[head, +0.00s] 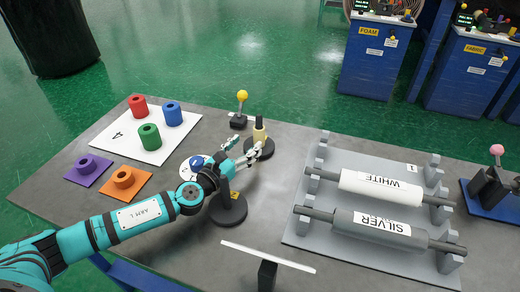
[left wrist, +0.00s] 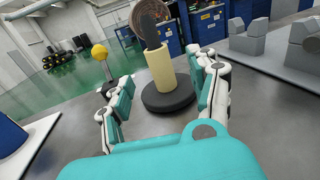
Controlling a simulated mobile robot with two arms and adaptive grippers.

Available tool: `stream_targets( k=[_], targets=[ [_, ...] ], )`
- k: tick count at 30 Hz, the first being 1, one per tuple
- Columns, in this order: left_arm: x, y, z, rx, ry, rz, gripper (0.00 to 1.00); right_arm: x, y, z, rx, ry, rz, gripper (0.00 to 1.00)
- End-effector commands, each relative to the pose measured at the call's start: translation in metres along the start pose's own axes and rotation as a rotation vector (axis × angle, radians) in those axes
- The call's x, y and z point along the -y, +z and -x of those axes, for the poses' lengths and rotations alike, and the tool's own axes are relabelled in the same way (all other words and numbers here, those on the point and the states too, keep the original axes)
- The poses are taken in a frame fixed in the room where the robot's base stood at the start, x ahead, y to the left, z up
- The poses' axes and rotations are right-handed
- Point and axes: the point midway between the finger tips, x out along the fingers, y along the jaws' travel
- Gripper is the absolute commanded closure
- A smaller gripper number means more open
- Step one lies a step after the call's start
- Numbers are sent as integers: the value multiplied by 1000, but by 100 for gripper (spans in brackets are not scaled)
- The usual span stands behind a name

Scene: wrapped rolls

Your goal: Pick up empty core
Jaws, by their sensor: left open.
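A beige cylindrical core (head: 259,136) stands upright on a black post with a round black base (head: 268,150). In the left wrist view the core (left wrist: 161,70) is centred between my fingers, with the dark post rising out of its top. My left gripper (head: 244,150) is open, just in front of the core and low near its base. I cannot tell whether either finger touches it. My right gripper is not in view.
A black round-based stand (head: 230,208) is close beneath my left arm. A yellow-ball joystick (head: 241,100) stands behind. Coloured rolls sit on a white mat (head: 125,147) at left. A grey rack (head: 300,232) with WHITE and SILVER rolls is at right.

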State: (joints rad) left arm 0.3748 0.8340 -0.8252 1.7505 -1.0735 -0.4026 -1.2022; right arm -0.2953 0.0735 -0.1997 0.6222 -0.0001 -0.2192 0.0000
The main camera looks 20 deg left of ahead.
Motion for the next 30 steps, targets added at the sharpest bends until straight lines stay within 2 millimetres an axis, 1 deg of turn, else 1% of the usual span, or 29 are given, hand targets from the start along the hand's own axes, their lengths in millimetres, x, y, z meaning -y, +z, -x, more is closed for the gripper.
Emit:
stream_targets(
  k=[1, 2, 11, 15, 19, 22, 28, 30],
  targets=[
    [0, -7, -1, 2, 1, 0, 40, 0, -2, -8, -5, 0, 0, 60],
    [0, -8, -2, 2, 1, 0, 40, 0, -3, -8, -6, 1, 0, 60],
    [-1, -4, -33, 3, 1, 1, 40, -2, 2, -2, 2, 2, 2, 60],
    [-3, -4, -55, 3, 1, 0, 40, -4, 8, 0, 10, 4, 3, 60],
    [-3, -5, -71, 3, 1, 1, 40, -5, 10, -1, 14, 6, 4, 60],
    [-4, -6, -75, 1, 1, 0, 40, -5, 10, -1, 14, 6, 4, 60],
    [-4, -6, -75, 1, 1, 0, 40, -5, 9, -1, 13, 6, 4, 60],
    [-4, -6, -75, 1, 1, 1, 49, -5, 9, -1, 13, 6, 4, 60]
  ],
)
